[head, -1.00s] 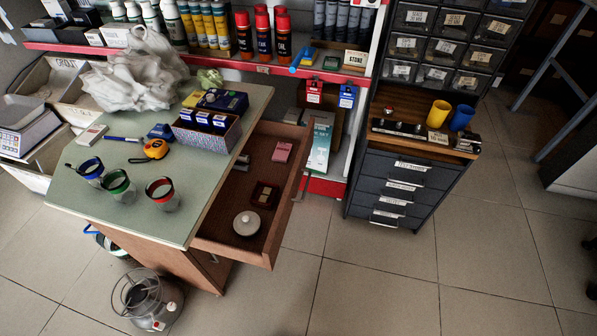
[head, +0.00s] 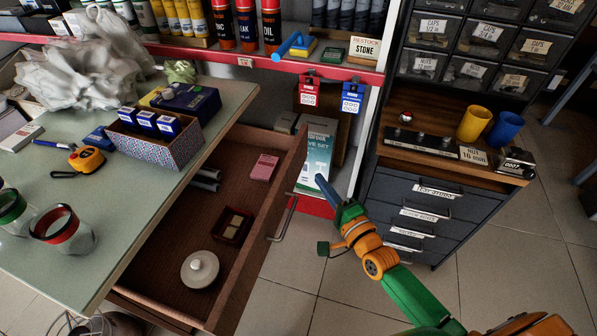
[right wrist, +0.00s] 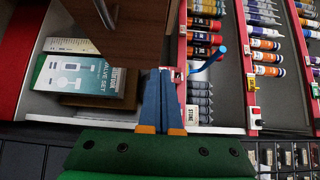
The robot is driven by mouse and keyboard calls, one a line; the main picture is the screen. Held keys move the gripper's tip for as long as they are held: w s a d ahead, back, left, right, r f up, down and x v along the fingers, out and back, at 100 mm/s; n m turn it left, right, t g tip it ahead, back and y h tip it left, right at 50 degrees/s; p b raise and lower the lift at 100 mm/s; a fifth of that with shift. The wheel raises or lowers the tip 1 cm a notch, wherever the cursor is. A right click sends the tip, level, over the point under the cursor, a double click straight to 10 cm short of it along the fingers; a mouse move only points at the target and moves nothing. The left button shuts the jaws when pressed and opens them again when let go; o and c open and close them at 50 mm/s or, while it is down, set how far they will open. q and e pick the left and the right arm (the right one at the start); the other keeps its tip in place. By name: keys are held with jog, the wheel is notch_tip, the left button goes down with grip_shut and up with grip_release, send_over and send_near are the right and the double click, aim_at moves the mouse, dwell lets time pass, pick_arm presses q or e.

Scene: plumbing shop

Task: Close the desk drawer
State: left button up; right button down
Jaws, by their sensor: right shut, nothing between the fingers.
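The brown desk drawer (head: 180,240) is pulled out from under the green desk top (head: 115,210). Its front panel faces right and carries a metal bar handle (head: 283,218). The drawer holds a pink box (head: 264,167), a small dark tray (head: 232,227), a white lidded pot (head: 200,269) and grey tubes. My right gripper (head: 320,182) is shut and empty, to the right of the drawer front near its far end. In the right wrist view its blue fingers (right wrist: 160,72) lie together, by the drawer's brown panel (right wrist: 140,30); contact cannot be told. My left gripper is not in view.
A red-edged shelf (head: 250,63) with tubes and cans stands behind. A valve-set box (head: 317,150) is on the lower shelf beyond the drawer. A dark cabinet (head: 385,190) stands right of my gripper. Tiled floor (head: 300,285) is free in front of the drawer.

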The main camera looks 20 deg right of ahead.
aim_at(292, 160)
jog(key=w+a, duration=0.1)
jog(key=w, duration=0.1)
jog(key=w+a, duration=0.3)
jog(key=shift+w, duration=0.35)
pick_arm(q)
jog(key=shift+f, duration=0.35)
pick_arm(e)
jog(key=shift+f, duration=0.1)
